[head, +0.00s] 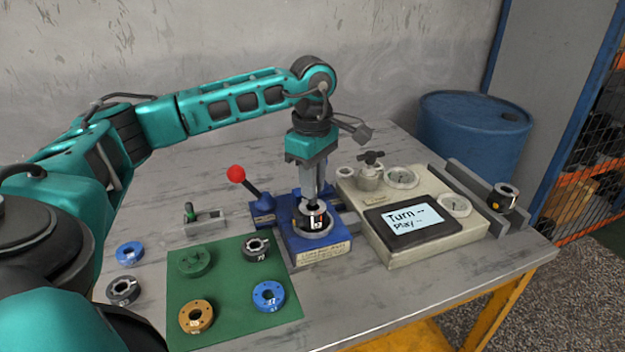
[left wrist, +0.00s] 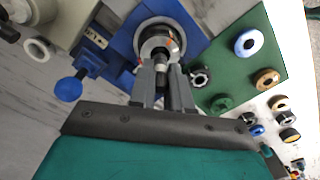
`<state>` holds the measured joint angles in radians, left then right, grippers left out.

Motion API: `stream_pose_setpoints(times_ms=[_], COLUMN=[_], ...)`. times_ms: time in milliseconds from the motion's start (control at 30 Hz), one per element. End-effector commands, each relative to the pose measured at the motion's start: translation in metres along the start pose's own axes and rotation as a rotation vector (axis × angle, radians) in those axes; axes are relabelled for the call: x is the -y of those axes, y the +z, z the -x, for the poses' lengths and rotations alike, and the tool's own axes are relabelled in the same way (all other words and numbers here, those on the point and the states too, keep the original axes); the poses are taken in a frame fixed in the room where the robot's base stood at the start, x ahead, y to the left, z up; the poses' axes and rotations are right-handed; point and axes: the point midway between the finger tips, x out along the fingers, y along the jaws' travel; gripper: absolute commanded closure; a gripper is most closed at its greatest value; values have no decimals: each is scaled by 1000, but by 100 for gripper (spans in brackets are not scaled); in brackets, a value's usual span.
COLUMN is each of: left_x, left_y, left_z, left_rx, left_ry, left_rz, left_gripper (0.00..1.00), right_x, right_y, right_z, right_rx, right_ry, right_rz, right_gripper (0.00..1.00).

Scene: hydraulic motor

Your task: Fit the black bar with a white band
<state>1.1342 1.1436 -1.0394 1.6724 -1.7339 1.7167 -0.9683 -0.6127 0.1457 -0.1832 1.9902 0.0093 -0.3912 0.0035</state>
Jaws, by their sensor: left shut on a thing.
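My left gripper (head: 313,197) points down over the blue fixture (head: 318,250) and is shut on a dark upright piece, which I take to be the black bar with a white band (head: 313,206). In the left wrist view the bar (left wrist: 160,70) shows between the two fingers (left wrist: 164,92), with a light band near its end. Its lower end is at the round metal seat of the fixture, which also shows in the wrist view (left wrist: 159,40). The fingers hide part of the bar, and I cannot tell how deep it sits. My right gripper is not in view.
A green mat (head: 228,328) holds several ring parts. A blue ring (head: 130,253) and a dark ring (head: 123,290) lie left of it. A red-knobbed lever (head: 237,174) stands beside the fixture. A cream gauge panel with a screen (head: 412,217) is close on the right.

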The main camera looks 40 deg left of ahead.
Motion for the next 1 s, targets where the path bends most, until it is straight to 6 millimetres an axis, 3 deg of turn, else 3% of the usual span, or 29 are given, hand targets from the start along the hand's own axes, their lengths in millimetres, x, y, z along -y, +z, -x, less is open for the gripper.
stream_pose_setpoints(times_ms=[1000], left_x=[0], left_y=[0], left_z=[-9], left_rx=[0], left_ry=[0], left_rz=[0], left_gripper=[100], right_x=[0], right_y=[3], right_z=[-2], right_rx=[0], right_ry=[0], right_rz=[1], right_gripper=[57])
